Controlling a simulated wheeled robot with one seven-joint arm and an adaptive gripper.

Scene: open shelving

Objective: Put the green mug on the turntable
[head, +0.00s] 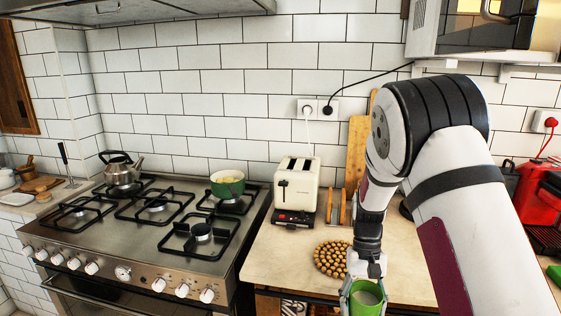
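The green mug (366,308) is at the bottom edge of the head view, upright, with its pale inside showing from above. My gripper (365,291) points down over it, with one finger against each side of the mug, shut on it. The mug's lower part is cut off by the frame, so I cannot tell whether its base touches anything. I can make out no turntable. A white microwave (428,45) is high at the right, and its inside is mostly out of view.
A round beaded trivet (332,259) lies on the counter (283,248) just left of my gripper. A cream toaster (297,185) stands behind it. The stove (150,222) at left holds a green pot (227,186) and a kettle (121,174). A red appliance (543,195) is at right.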

